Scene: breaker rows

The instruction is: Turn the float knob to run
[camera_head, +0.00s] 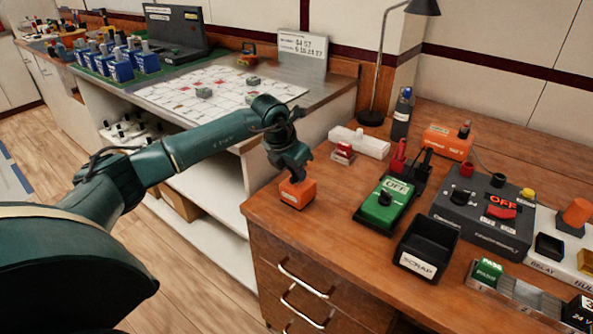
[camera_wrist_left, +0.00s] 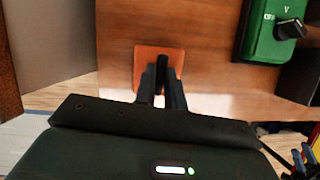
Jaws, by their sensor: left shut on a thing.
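A small orange box (camera_head: 299,196) sits near the left edge of the wooden bench. My left gripper (camera_head: 293,177) comes down on it from above, fingers pointing down. In the left wrist view, the orange box (camera_wrist_left: 146,54) lies under the fingertips. The fingers are shut on a dark knob (camera_wrist_left: 161,66) on its top, which they mostly cover. Any label or mark on the box is hidden or too small to read, so I cannot tell the knob's setting. My right gripper is not in view.
A green meter (camera_head: 384,205) with a black dial reading OFF stands to the right, near a black SCRAP bin (camera_head: 425,250). A grey unit (camera_head: 480,212) with a red OFF switch and another orange box (camera_head: 446,142) stand farther right. Bare wood surrounds the small orange box.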

